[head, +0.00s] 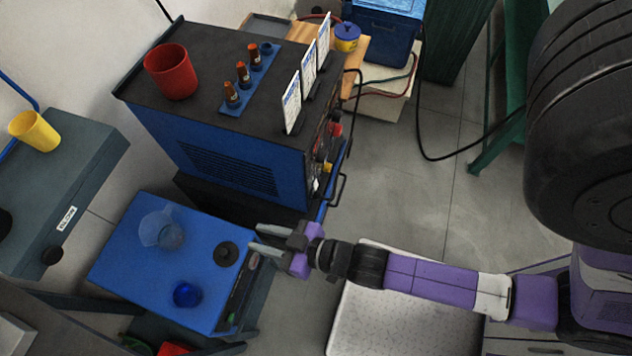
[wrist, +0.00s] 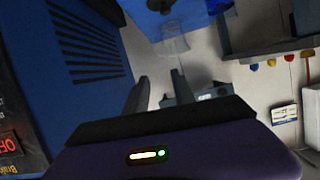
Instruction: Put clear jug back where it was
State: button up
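The clear jug (head: 163,230) stands on the blue top of a low cabinet (head: 128,257), toward its back left. It also shows, faint and see-through, beyond my fingers in the wrist view (wrist: 174,43). My gripper (head: 256,240) is at the right edge of this blue top, apart from the jug. Its two fingers (wrist: 158,90) are spread with nothing between them, so it is open and empty.
A black round piece (head: 226,254) and a dark blue glossy item (head: 187,295) share the blue top. The tall blue machine (head: 225,165) stands close behind my gripper, with a red cup (head: 171,72) on it.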

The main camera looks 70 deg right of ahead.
jog(key=s+d+r, duration=0.1)
jog(key=s+r, duration=1.3)
jog(key=r, duration=0.4)
jog(key=shift+s+d+r+n+t, duration=0.15)
jog(key=shift+d+r+n+t, duration=0.2)
jog(key=shift+r+n+t, duration=0.05)
jog(key=shift+a, duration=0.1)
